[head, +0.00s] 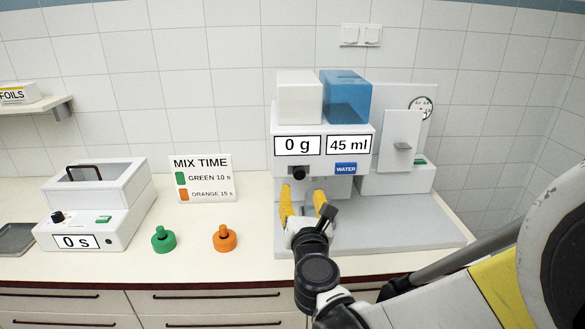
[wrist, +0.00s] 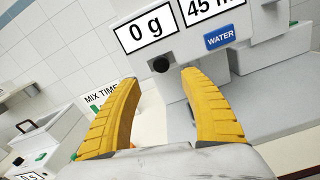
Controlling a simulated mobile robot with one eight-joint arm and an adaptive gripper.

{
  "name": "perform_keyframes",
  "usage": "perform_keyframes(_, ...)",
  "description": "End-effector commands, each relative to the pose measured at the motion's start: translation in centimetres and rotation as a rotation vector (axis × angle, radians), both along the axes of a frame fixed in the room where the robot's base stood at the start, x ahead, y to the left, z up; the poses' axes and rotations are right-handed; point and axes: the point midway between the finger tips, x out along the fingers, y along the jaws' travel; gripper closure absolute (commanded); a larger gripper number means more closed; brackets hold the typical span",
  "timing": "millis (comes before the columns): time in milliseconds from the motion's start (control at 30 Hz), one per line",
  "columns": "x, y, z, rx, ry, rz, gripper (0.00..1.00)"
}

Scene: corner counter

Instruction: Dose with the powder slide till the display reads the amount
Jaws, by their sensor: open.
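The dosing machine (head: 355,160) stands on the counter with a white hopper (head: 299,97) and a blue hopper (head: 346,97) on top. Its left display (head: 297,145) reads 0 g and its right display (head: 348,145) reads 45 ml. A black round knob (head: 299,173), which looks like the powder slide, sits below the 0 g display; it also shows in the wrist view (wrist: 160,65). A blue WATER label (head: 346,169) is to its right. My gripper (head: 303,193) is open and empty, its yellow fingers pointing at the machine. In the wrist view the knob appears between and just beyond the fingertips (wrist: 160,78).
A green-knobbed weight-like piece (head: 164,239) and an orange one (head: 225,238) stand on the counter to the left. A mixer box (head: 95,205) reading 0 s is farther left. A MIX TIME sign (head: 202,178) says green 10 s, orange 15 s.

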Motion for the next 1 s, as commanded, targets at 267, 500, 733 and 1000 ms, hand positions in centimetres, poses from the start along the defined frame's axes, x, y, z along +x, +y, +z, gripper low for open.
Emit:
perform_keyframes(267,5.3,-0.2,-0.2,0.004,0.001,-0.005,0.48)
perform_keyframes(500,9.0,-0.2,-0.1,0.006,0.001,-0.005,0.48)
perform_keyframes(733,10.1,-0.2,0.0,0.007,0.001,-0.005,0.48)
perform_keyframes(1000,10.1,-0.2,0.1,0.007,0.001,-0.005,0.71)
